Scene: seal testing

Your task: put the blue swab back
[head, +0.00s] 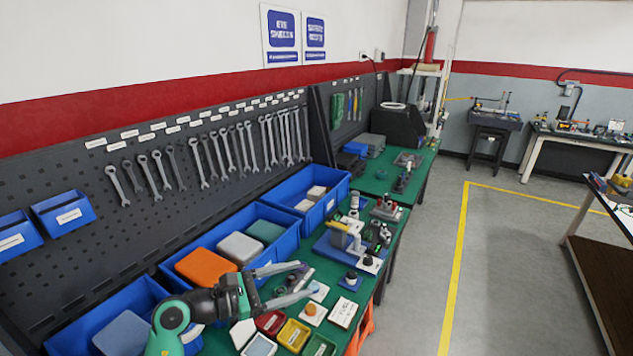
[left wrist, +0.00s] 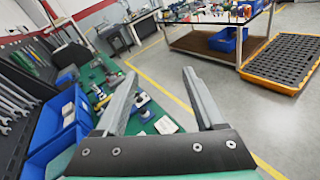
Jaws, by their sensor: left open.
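My left gripper (head: 305,280) is over the front part of the green bench, its two long grey fingers spread apart. The left wrist view also shows the open gripper (left wrist: 161,72), with nothing held between its fingertips. Small dark cylindrical parts (head: 291,279) show between or just beneath the fingers in the head view; I cannot tell whether they touch. I cannot pick out the blue swab with certainty in either view. A small blue block with a dark knob (head: 351,278) stands to the right of the fingertips. My right gripper is not in view.
Blue bins (head: 296,246) with coloured blocks line the back of the bench beneath a pegboard of wrenches (head: 205,165). Red, yellow (head: 293,335) and green trays sit near the gripper. A blue fixture (head: 340,250) stands beyond.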

